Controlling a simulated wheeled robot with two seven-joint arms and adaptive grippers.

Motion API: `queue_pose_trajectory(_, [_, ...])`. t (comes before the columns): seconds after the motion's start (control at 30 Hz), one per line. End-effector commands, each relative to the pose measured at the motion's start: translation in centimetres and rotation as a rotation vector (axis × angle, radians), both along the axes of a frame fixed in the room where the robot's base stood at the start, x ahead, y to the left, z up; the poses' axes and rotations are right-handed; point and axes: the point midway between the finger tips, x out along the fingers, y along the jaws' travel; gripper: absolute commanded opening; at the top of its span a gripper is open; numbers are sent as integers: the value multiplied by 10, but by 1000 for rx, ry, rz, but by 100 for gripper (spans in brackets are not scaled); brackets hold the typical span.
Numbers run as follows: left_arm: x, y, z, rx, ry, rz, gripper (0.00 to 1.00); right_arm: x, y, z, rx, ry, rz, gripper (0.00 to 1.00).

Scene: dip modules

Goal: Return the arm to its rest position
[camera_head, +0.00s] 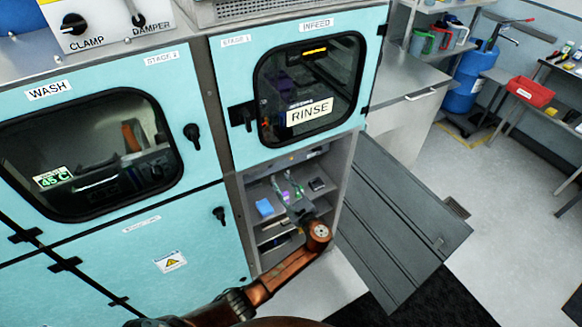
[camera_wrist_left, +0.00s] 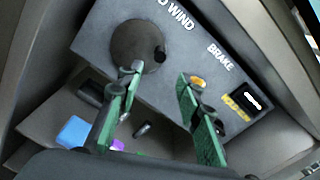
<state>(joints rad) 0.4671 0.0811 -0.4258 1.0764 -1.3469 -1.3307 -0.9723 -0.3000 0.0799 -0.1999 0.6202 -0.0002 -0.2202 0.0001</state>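My left arm (camera_head: 285,277) is orange-brown and reaches from the bottom of the head view into the open lower compartment under the RINSE door. My left gripper (camera_head: 287,185) is inside that compartment. In the left wrist view its two green fingers (camera_wrist_left: 160,78) are apart with nothing between them. They are in front of a dark panel (camera_wrist_left: 185,50) with a round grey hub (camera_wrist_left: 138,47), lettering ending in WIND, and BRAKE. I cannot tell whether a fingertip touches the hub. My right gripper is not in view.
A blue block (camera_head: 264,207) lies on the compartment's shelf, left of the gripper. The grey compartment door (camera_head: 400,222) stands open to the right. The closed RINSE door (camera_head: 350,60) is above the arm.

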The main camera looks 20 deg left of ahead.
Motion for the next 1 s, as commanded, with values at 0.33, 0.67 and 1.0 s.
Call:
queue_pose_trajectory(0.33, [-5,10,-38,-63,40,-7,33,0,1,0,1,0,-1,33])
queue_pose_trajectory(0.67, [-80,48,-249,-489,211,25,33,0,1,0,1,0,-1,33])
queue_pose_trajectory(1.0, [-239,62,-440,-995,270,249,33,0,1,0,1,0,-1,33])
